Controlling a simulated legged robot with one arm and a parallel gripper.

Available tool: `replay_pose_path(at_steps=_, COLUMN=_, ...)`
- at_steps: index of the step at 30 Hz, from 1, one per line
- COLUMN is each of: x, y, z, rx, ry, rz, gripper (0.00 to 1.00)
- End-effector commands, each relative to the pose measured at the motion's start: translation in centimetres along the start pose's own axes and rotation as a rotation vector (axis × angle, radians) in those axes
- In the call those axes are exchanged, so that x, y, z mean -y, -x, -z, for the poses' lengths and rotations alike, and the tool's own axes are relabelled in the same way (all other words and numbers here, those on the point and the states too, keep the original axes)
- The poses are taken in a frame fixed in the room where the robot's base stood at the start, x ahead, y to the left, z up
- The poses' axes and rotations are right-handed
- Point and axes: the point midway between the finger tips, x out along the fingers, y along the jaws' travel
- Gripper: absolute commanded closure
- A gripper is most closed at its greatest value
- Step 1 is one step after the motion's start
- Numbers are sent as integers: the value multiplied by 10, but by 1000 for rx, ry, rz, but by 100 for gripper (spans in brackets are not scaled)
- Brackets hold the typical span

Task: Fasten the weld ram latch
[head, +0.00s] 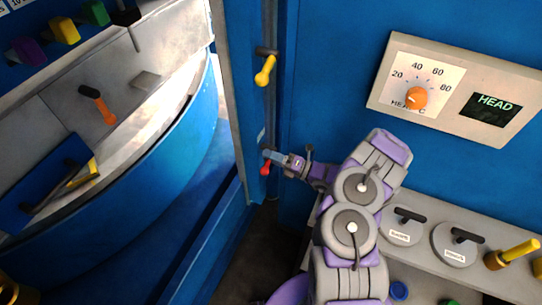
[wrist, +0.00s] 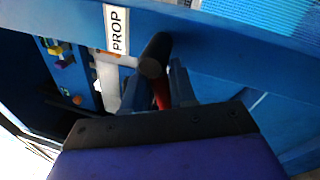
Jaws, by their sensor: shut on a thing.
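A red-handled latch (head: 265,168) with a dark pivot sits low on the blue post, left of the blue panel. My gripper (head: 270,154) reaches it from the right and is shut on it. In the wrist view, the latch's dark round end (wrist: 152,56) and a strip of its red handle (wrist: 162,94) show between my gripper's fingers (wrist: 157,86). A yellow-handled latch (head: 265,70) hangs higher on the same post. I cannot read which latch is the weld ram's.
A white PROP label (wrist: 117,30) is beside the red latch. A dial panel (head: 455,90) is at upper right. A grey console (head: 425,255) with round knobs is at lower right. The curved blue machine body (head: 160,150) with coloured handles is at left.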

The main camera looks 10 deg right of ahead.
Motion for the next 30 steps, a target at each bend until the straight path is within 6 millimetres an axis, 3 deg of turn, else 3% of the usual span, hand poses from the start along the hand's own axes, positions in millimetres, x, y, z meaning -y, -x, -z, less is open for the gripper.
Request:
replay_pose_path(at_steps=1, x=-5, y=-1, z=-8, rx=17, ry=3, rz=-8, gripper=100)
replay_pose_path(at_steps=16, x=-5, y=-1, z=-8, rx=20, ry=-11, rz=-9, gripper=100)
replay_pose_path(at_steps=17, x=-5, y=-1, z=-8, rx=20, ry=-11, rz=-9, gripper=72)
replay_pose_path(at_steps=21, x=-4, y=-1, z=-7, rx=19, ry=-13, rz=-7, gripper=59)
replay_pose_path(at_steps=30, x=-3, y=1, z=-4, rx=14, ry=-17, rz=-3, gripper=58)
